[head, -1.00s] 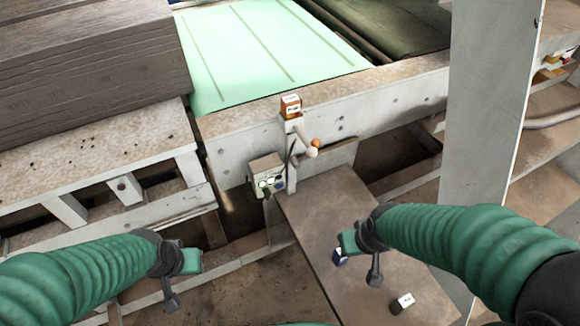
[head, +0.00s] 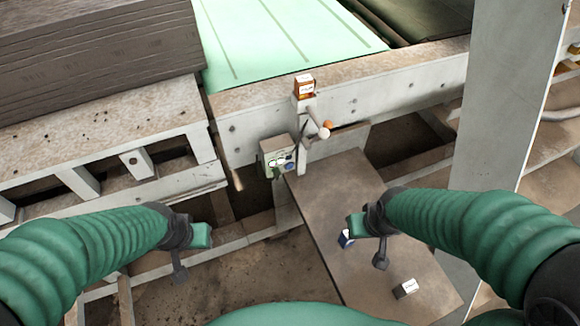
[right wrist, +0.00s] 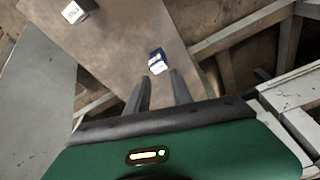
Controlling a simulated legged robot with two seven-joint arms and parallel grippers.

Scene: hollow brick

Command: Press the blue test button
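A grey control box (head: 277,157) with a pale green face is mounted below the white beam, left of a lever post. A blue spot, which looks like the blue test button (head: 289,166), shows at the right of its face; its label is too small to read. My left gripper (head: 203,235) is below and left of the box, apart from it; its fingers are not clear. My right gripper (head: 356,224) is below and right of the box, over the brown board. In the right wrist view its two fingers (right wrist: 160,80) stand apart with nothing between them.
A lever with an orange and white knob (head: 325,131) juts out right of the control box. An orange box (head: 304,86) sits on the post top. A blue box (head: 345,239) and a white box (head: 405,288) lie on the brown board (head: 335,190). A grey column (head: 510,110) stands at right.

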